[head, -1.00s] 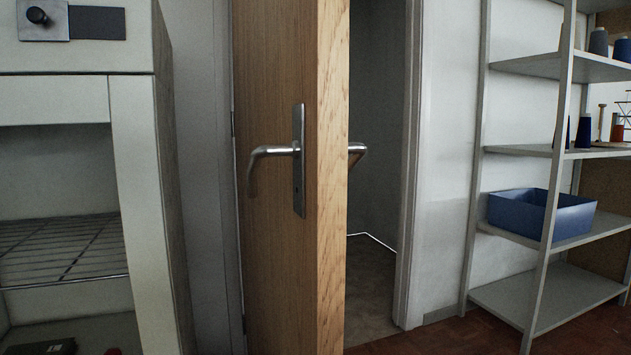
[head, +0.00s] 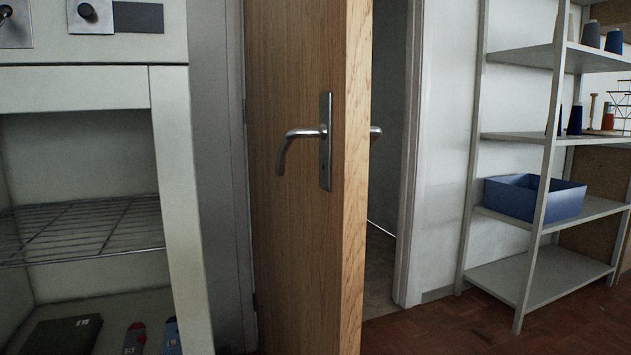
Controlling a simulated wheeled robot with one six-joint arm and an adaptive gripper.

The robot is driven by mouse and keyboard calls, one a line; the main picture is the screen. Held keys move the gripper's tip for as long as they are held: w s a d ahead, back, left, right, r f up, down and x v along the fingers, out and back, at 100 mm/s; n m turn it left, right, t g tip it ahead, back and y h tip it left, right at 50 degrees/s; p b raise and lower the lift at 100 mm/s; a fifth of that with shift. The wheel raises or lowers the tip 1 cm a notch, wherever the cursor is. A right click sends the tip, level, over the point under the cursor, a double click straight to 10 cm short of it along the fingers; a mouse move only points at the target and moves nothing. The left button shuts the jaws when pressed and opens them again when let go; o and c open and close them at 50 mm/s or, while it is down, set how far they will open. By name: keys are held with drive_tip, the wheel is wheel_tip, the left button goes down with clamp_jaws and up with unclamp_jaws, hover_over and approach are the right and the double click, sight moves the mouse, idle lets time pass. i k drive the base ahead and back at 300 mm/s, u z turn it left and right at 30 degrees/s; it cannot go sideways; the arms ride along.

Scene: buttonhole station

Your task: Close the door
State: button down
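The wooden door (head: 300,240) stands open toward me in the middle of the head view, with its free edge facing me. A metal lever handle (head: 300,140) on a long plate is on its left face. Part of the handle on the other face (head: 375,133) shows past the edge. The door frame (head: 410,200) is to the right, with a narrow strip of the doorway visible between door and frame. My gripper is not in view.
A white cabinet (head: 180,220) with a wire rack stands close on the left. A grey shelf unit (head: 545,205) with a blue bin (head: 535,197) and thread spools stands on the right. Reddish floor (head: 450,330) is clear before the doorway.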

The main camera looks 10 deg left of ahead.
sight(308, 63)
drive_tip(key=k, duration=0.8)
drive_tip(key=u, duration=1.35)
drive_tip(key=i, duration=0.5)
drive_tip(key=u, duration=0.1)
